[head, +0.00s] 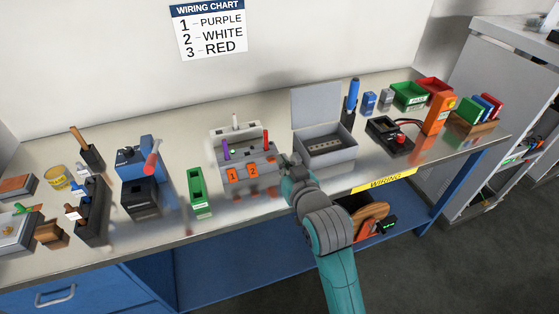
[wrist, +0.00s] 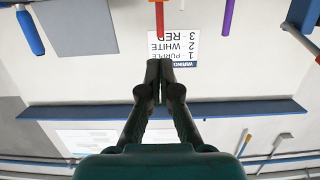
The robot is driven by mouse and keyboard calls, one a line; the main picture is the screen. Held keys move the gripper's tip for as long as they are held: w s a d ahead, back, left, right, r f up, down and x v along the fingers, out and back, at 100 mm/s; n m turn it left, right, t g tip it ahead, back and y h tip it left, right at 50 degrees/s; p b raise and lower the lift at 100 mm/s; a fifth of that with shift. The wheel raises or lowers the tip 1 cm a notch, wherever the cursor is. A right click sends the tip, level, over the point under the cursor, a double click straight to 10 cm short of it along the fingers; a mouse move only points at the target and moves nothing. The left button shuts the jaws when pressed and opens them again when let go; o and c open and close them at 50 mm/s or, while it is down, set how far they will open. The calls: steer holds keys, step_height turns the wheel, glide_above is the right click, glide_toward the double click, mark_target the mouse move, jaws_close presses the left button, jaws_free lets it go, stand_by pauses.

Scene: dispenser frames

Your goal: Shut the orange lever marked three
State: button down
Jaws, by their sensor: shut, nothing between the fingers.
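A grey terminal block (head: 262,153) stands mid-bench. Two orange levers, marked 1 (head: 233,176) and 2 (head: 254,170), show on its front. The lever marked three does not show; my gripper and wrist cover the block's right end. A purple wire (head: 226,149), a white wire (head: 236,121) and a red wire (head: 266,140) stand up at the block. The red wire (wrist: 159,18) and purple wire (wrist: 229,14) also show in the wrist view. My gripper (head: 284,160) is at the block's right end; contact cannot be told. Its fingers (wrist: 160,66) are shut and empty.
An open grey box (head: 335,156) stands close right of my gripper, its lid raised. A green holder (head: 199,190) stands left of the block. The wall chart (head: 209,30) reads 1 purple, 2 white, 3 red. A yellow wiring label (head: 384,181) is on the front edge.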

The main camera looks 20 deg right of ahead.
glide_above(272, 160)
steer(key=shift+d+f, duration=0.1)
steer(key=shift+f, duration=0.75)
steer(key=shift+s+f, duration=0.5)
steer(key=shift+f, duration=0.4)
steer(key=shift+s+f, duration=0.5)
steer(key=shift+f, duration=0.4)
